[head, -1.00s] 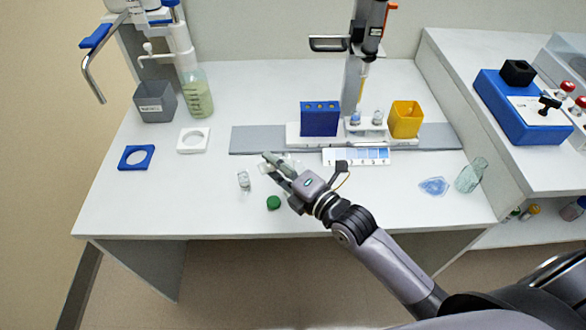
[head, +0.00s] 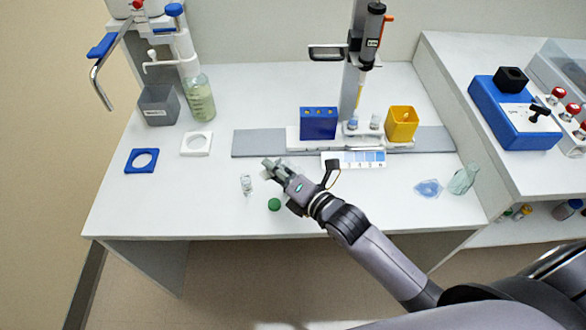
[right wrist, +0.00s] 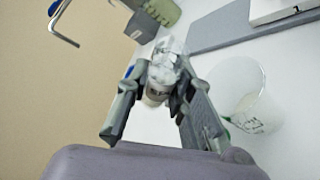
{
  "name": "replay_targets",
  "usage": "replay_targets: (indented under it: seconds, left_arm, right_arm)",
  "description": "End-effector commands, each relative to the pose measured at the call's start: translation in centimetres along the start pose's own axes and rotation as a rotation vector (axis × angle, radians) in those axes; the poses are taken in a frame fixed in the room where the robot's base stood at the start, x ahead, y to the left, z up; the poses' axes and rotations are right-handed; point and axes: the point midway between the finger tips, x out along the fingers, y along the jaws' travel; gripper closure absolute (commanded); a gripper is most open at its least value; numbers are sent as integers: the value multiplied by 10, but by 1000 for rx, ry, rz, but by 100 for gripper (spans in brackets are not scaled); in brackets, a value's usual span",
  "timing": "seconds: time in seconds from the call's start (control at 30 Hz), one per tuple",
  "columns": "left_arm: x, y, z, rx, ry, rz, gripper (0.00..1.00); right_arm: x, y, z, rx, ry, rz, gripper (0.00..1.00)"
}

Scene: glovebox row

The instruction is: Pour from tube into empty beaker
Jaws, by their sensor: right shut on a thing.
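My right gripper (head: 268,170) hangs over the middle of the bench, pointing left. In the right wrist view its fingers (right wrist: 158,95) are closed around a small clear tube (right wrist: 158,82) with a whitish, dark-marked band. In the head view the tube is hard to make out. A small clear vessel (head: 246,185) stands left of the gripper. My left gripper is not in view.
A green cap (head: 274,204) lies in front of the gripper. Behind are a grey rail (head: 255,143), a blue rack (head: 319,123) and a yellow box (head: 401,123). A bottle of greenish liquid (head: 200,99) stands back left. A glass flask (head: 463,179) is at the right. The front left bench is clear.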

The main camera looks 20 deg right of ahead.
Motion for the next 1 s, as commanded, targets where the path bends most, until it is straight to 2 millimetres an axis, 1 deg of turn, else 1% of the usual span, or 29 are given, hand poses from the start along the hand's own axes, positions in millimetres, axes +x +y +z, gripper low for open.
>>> replay_targets:
  seconds: [0.03,0.2,0.37,0.57,0.77,0.8,0.9,1.0]
  left_arm:
    - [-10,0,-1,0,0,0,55]
    - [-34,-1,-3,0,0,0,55]
    - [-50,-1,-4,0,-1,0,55]
    - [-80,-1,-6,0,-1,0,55]
    - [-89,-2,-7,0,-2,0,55]
    - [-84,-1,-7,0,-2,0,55]
    - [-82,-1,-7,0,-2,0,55]
    - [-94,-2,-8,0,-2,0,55]
  right_arm:
    - [-1,6,3,-17,1,-7,100]
    - [-3,13,8,-105,1,-43,100]
    - [-2,5,6,-241,1,-100,100]
    - [-4,16,9,-377,0,-156,100]
    - [3,12,-6,-537,0,-223,100]
    - [6,5,-13,-571,0,-236,100]
    - [10,-3,-24,-657,0,-272,100]
    - [12,2,-28,-749,-1,-309,100]
